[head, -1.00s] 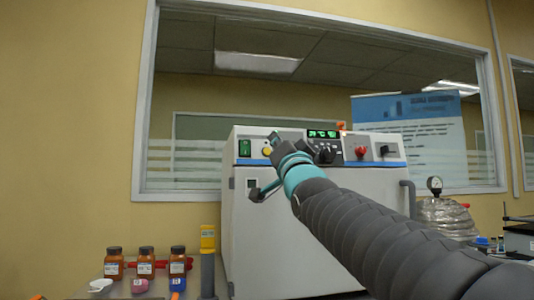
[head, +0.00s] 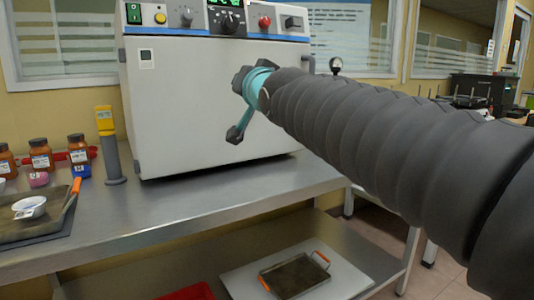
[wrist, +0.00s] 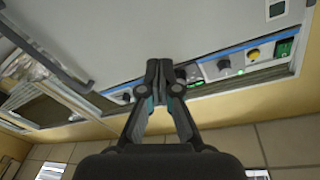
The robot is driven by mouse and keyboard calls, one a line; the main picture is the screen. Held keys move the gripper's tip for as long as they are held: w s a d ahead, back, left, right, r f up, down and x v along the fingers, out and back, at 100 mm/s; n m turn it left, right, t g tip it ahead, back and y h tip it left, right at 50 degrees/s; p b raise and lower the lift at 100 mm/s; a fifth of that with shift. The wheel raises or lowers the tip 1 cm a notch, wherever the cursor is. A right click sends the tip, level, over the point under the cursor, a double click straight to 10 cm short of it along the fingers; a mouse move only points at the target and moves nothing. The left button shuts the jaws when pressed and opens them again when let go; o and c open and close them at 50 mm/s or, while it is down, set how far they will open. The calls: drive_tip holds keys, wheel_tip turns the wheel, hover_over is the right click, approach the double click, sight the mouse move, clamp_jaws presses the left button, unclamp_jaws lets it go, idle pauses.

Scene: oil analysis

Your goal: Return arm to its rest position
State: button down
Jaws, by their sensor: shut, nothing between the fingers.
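My gripper (wrist: 157,68) is shut and empty in the wrist view, with its fingertips together in front of the white oven. In the head view, my gripper (head: 237,133) is in front of the oven's pale front, at the end of my dark ribbed arm, which reaches in from the right. The gripper appears apart from the oven, though the exact gap cannot be told. The white oven (head: 180,110) stands on the steel bench. Its control panel with knobs and buttons also shows tilted in the wrist view (wrist: 225,69).
The steel bench (head: 200,205) is clear in front of the oven. Brown bottles (head: 40,156), a yellow-topped grey post (head: 112,150) and a tray (head: 30,229) with a white dish stand at left. A lower shelf holds an orange-handled tray (head: 294,275).

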drive_tip(key=s+d+f+g+h, duration=0.2)
drive_tip(key=s+d+f+g, duration=0.2)
drive_tip(key=f, duration=0.9)
drive_tip(key=s+d+f+g+h, duration=0.2)
drive_tip(key=s+d+f+g, duration=0.1)
drive_tip(key=s+d+f, duration=0.7)
drive_tip(key=s+d+f+n+g+h, duration=0.1)
drive_tip(key=s+d+f+g+h, duration=0.2)
drive_tip(key=s+d+f, duration=0.4)
drive_tip(key=s+f+g, duration=0.1)
drive_tip(key=s+f, duration=0.6)
drive_tip(key=f, duration=0.3)
drive_tip(key=shift+s+d+g, duration=0.25)
drive_tip(key=shift+s+g, duration=0.05)
drive_tip(key=shift+s, duration=0.05)
